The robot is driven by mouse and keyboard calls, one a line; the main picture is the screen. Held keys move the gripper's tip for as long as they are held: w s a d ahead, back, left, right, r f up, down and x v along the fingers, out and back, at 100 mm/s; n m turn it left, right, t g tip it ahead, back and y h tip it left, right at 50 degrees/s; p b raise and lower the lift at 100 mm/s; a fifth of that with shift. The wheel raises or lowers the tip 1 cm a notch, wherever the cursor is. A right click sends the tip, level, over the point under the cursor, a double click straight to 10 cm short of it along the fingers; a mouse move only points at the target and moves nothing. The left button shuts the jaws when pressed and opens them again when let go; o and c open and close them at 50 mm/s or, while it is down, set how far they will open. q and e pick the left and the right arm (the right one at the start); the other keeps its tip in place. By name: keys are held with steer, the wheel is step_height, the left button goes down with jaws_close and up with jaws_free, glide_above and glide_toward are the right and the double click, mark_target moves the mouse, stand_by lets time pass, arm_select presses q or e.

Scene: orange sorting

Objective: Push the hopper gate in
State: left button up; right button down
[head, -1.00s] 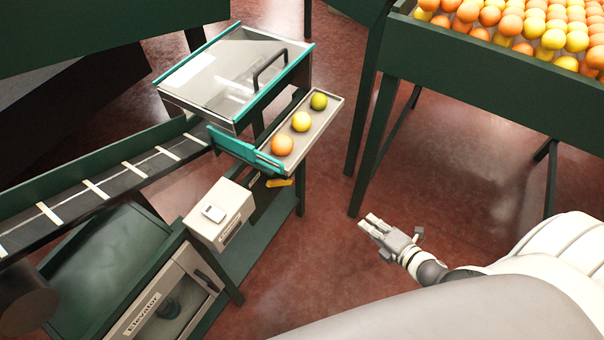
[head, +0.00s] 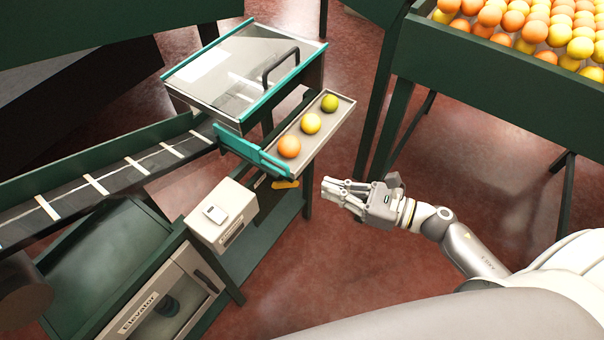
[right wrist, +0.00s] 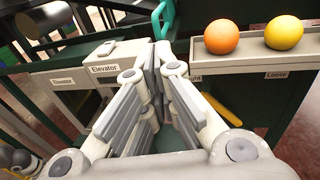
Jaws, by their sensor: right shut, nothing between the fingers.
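The teal plate (head: 252,150), which looks like the hopper gate, sticks out at the front corner of the glass-lidded hopper box (head: 235,75), beside the fruit tray. Part of a teal loop (right wrist: 163,20) shows in the right wrist view, just beyond my fingertips. My right gripper (head: 328,190) is shut and empty, to the right of the tray's near end and apart from it. It also shows in the right wrist view (right wrist: 158,62), pointing forward. A yellow lever (head: 285,184) sits under the tray and also shows in the right wrist view (right wrist: 222,109). My left gripper is not in view.
The narrow tray (head: 338,112) holds an orange, a yellow and a green fruit. A grey control box (head: 222,215) and the conveyor (head: 115,178) lie left of it. A large fruit bin (head: 490,95) stands at right. Red floor is clear between.

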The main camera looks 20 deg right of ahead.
mark_target(289, 175)
arm_select(q)
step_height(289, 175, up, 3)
steer(key=shift+p, duration=1.2)
arm_select(e)
steer(key=x, duration=0.7)
steer(key=shift+w+a, duration=0.15)
steer(key=shift+a, duration=0.05)
steer(key=shift+w+a+f, duration=0.1)
steer(key=shift+w+a, duration=0.15)
steer(key=shift+w, duration=0.1)
arm_select(q)
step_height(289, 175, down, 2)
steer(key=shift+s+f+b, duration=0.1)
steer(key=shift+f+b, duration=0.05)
steer(key=shift+b, duration=1)
arm_select(e)
steer(key=w+d+x, duration=0.1)
steer(key=x, duration=0.6)
steer(key=shift+w+a+r, duration=0.2)
steer(key=shift+w+r, duration=0.1)
steer(key=shift+r, duration=0.1)
